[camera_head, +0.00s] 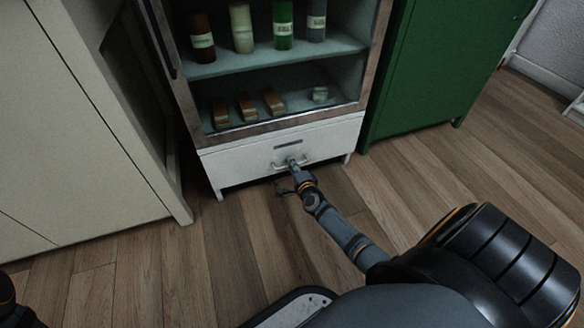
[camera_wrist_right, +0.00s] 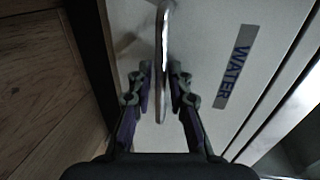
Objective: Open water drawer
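The white water drawer (camera_head: 240,167) forms the bottom of a glass-front cabinet and looks closed in the head view. Its metal handle (camera_head: 279,165) is a curved bar on the front. In the right wrist view, a dark label reading "WATER" (camera_wrist_right: 234,66) is on the drawer front (camera_wrist_right: 205,40). My right gripper (camera_head: 293,166) is at the handle. My left gripper does not show.
Above the drawer, cabinet shelves hold several bottles (camera_head: 283,25) and small brown blocks (camera_head: 247,106). A green cabinet (camera_head: 440,60) stands close on the right, and a cream cabinet (camera_head: 70,130) on the left. The wooden floor (camera_head: 240,235) before the drawer is clear except for my arm.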

